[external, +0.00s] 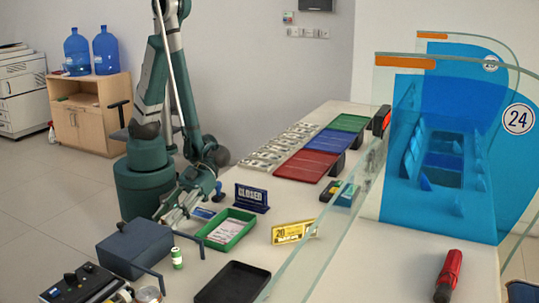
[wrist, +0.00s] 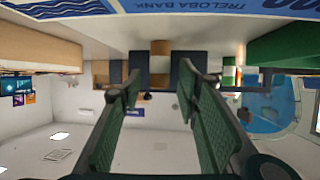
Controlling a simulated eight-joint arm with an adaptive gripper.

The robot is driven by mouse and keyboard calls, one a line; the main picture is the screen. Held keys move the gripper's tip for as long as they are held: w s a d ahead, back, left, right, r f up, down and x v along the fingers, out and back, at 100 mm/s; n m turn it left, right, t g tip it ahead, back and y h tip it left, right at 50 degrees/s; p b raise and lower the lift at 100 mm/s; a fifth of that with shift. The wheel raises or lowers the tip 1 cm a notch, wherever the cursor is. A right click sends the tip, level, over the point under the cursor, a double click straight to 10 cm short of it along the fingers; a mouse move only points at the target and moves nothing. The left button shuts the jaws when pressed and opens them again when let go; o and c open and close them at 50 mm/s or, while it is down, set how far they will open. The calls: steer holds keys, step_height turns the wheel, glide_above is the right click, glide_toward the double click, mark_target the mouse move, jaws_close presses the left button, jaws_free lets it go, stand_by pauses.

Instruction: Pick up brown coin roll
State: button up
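In the wrist view, a brown coin roll (wrist: 160,62) with a pale middle band shows beyond and between my fingertips. My gripper (wrist: 160,84) is open, its two green-padded fingers wide apart with nothing between them. The roll appears apart from the fingers. In the external view, my gripper (external: 178,213) is low over the counter, left of the green tray. I cannot make out the brown roll in the external view; it may be hidden by my arm.
A green and white coin roll (external: 177,258) stands by the dark blue box (external: 134,247); a similar roll (wrist: 229,76) shows in the wrist view. Close by are a green tray (external: 247,234), a CLOSED sign (external: 252,198) and a black tray (external: 234,284). A glass partition runs along the right.

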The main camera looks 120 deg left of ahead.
steer(key=shift+s+d+f, duration=0.1)
steer(key=shift+d+f, duration=0.15)
steer(key=shift+d, duration=0.3)
steer(key=c, duration=1)
